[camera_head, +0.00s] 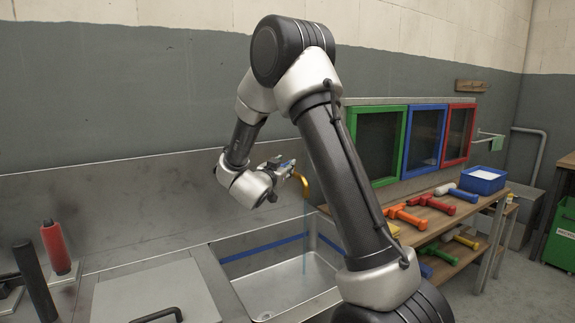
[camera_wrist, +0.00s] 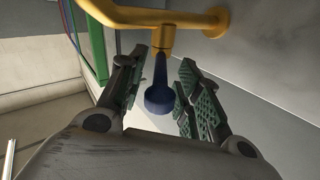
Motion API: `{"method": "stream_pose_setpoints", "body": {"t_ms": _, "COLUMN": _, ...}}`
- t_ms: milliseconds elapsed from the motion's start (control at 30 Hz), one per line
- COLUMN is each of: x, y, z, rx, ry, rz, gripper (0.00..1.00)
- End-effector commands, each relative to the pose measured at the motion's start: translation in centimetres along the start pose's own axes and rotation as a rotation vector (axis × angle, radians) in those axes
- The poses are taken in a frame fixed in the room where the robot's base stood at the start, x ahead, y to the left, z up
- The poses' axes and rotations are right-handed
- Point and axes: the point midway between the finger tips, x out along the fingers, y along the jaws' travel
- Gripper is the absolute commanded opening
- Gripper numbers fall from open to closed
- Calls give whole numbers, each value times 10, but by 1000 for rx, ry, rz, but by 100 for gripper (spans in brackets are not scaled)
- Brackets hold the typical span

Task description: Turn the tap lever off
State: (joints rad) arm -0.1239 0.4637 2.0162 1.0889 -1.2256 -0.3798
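The tap is a yellow pipe (camera_head: 302,183) on the wall above the sink; it crosses the top of the wrist view (camera_wrist: 135,15). A thin bluish stream runs from its spout down into the sink (camera_head: 281,284). The blue tap lever (camera_wrist: 160,94) hangs from the yellow valve body in the wrist view, its round end toward my palm. My gripper (camera_wrist: 161,68) is open, with one finger on each side of the lever. A gap shows between the lever and each finger. In the head view my gripper (camera_head: 273,167) is at the tap and partly hides it.
Green (camera_head: 377,146), blue (camera_head: 424,139) and red (camera_head: 458,135) framed panels stand right of the tap, behind a wooden bench with several hammers and a blue bin (camera_head: 483,181). A red cylinder (camera_head: 56,247) stands at the left. The wall is close behind the tap.

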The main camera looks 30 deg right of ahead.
Motion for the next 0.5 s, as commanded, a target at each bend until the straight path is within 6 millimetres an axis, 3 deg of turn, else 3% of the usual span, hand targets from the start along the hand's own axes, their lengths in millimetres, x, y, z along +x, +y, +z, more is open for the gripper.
{"method": "stream_pose_setpoints", "body": {"t_ms": 200, "x": 28, "y": 0, "z": 0, "rx": 0, "ry": -1, "rz": 1, "gripper": 34}}
{"method": "stream_pose_setpoints", "body": {"t_ms": 500, "x": 33, "y": 0, "z": 0, "rx": 0, "ry": -1, "rz": -1, "gripper": 34}}
